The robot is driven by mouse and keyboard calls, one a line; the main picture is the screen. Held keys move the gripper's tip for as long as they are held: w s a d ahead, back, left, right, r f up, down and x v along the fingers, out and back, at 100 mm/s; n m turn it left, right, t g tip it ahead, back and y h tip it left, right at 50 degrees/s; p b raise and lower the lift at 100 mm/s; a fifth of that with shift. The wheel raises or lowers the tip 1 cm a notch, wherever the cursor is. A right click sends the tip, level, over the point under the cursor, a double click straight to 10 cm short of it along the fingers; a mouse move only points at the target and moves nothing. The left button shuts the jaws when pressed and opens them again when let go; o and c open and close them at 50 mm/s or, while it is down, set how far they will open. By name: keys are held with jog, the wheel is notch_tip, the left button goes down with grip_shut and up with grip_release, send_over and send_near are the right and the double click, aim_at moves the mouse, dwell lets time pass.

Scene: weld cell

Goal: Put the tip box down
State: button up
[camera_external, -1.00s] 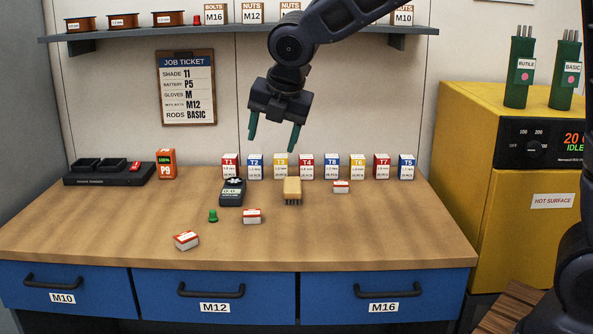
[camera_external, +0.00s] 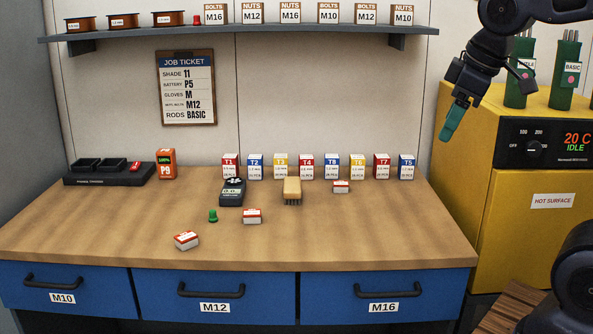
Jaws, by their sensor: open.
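A row of tip boxes stands upright along the back of the bench, red, blue and yellow with white labels. From the left they are T1 (camera_external: 230,166), T2 (camera_external: 255,166), T3 (camera_external: 281,166), T4 (camera_external: 306,166), T8 (camera_external: 332,166), T6 (camera_external: 357,166), T7 (camera_external: 381,166) and T5 (camera_external: 406,166). Which one the task means I cannot tell. My gripper (camera_external: 452,124) is open, with nothing seen in it. It hangs tilted in the air at the right, above the bench's right end and in front of the yellow machine. Only one green finger shows clearly.
On the wooden bench (camera_external: 330,235) lie small red-and-white boxes (camera_external: 252,216), a brush (camera_external: 292,191), a dark meter (camera_external: 232,193) and a green piece (camera_external: 213,216). A charger (camera_external: 110,178) and orange battery (camera_external: 166,164) stand left. The yellow machine (camera_external: 465,200) carries green rod holders (camera_external: 570,75).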

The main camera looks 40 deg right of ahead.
jog(key=s+m, duration=0.1)
jog(key=s+f+m, duration=0.1)
jog(key=s, duration=0.1)
jog(key=s+d+m, duration=0.1)
jog(key=s+m, duration=0.1)
jog(key=shift+s+f+y, duration=0.2)
jog(key=shift+f+y, duration=0.05)
jog(key=shift+y, duration=0.05)
jog(key=shift+o, duration=0.5)
jog(key=shift+w+a, duration=0.1)
dwell(1.2)
